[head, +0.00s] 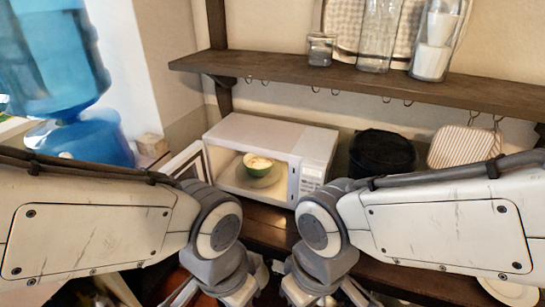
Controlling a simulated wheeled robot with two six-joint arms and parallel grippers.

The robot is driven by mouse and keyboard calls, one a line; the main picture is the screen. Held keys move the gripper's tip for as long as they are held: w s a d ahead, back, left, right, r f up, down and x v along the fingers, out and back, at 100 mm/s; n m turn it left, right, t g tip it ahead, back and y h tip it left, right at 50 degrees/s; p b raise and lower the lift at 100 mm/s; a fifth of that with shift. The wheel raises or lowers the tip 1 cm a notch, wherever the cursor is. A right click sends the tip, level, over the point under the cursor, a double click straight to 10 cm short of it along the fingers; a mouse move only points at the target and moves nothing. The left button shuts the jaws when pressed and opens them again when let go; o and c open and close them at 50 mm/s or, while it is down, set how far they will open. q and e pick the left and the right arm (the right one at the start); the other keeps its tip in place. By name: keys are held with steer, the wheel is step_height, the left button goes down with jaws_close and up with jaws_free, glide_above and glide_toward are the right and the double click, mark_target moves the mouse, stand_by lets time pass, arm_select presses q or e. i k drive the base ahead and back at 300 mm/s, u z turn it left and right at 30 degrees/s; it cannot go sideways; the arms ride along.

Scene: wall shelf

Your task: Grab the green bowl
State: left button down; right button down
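The green bowl (258,164) sits inside the white microwave (305,143) on a plate or turntable. Its inside is pale and its outer wall is green. The microwave's front is open toward me. My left gripper (243,301) and my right gripper (301,300) are low at the bottom edge of the head view, below and in front of the microwave and apart from the bowl. Their fingertips are cut off or hidden, so I cannot tell whether they are open.
A dark wall shelf (345,81) with glass jars (380,35) runs above the microwave. A black round pot (382,153) and a striped item (465,146) stand to its right. A blue water dispenser (60,65) is at the left. A frame-like open door (188,163) is at the microwave's left.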

mark_target(258, 166)
steer(key=z, duration=0.2)
steer(key=k, duration=0.4)
steer(key=u, duration=0.95)
steer(key=i, duration=1.2)
steer(key=z, duration=0.9)
